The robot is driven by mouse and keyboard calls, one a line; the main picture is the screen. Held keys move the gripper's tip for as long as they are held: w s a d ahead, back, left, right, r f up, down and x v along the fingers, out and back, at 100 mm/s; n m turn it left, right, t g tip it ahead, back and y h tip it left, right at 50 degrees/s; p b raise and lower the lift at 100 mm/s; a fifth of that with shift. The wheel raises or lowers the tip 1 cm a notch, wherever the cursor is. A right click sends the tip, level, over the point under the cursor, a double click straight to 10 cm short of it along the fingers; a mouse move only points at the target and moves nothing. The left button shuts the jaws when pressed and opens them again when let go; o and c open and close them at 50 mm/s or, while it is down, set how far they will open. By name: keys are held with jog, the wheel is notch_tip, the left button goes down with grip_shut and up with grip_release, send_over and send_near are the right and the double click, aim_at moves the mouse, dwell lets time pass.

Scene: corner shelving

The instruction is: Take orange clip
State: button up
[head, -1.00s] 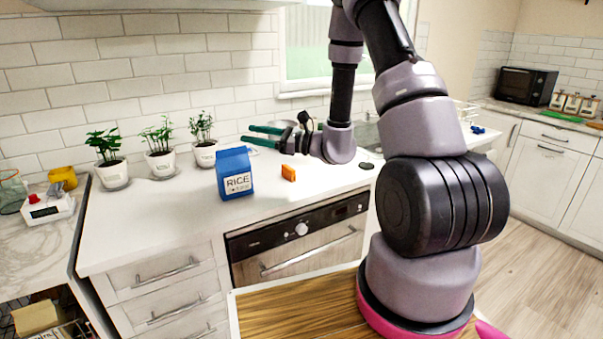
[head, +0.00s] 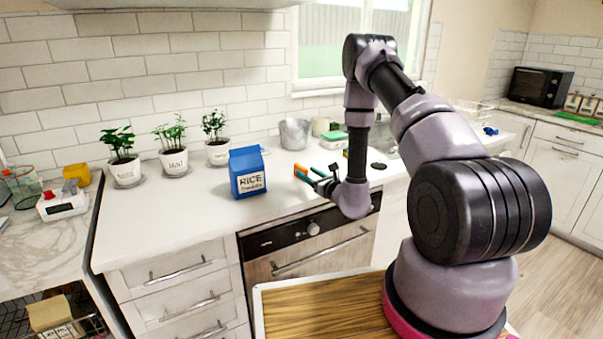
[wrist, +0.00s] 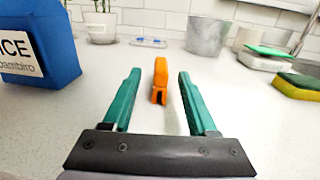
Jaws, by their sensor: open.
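The orange clip (wrist: 160,80) stands on the white counter in the wrist view, between and slightly ahead of the two green fingers of my gripper (wrist: 158,88). The fingers are open, with a gap on each side of the clip, and I see no contact. In the head view the orange clip (head: 300,169) shows just behind the fingertips of my gripper (head: 309,173), which is low over the counter. Part of the clip is hidden there by the fingers.
A blue rice box (head: 247,172) stands left of my gripper. Potted plants (head: 173,160) line the wall. A metal pot (head: 294,134) stands behind the clip. A yellow and green sponge (wrist: 300,86) lies to the right. The counter (head: 185,215) in front of the rice box is clear.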

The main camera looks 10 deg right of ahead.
aim_at(296, 164)
jog(key=x, duration=0.5)
jog(key=shift+w, duration=0.1)
grip_shut()
jog(key=shift+r, duration=0.1)
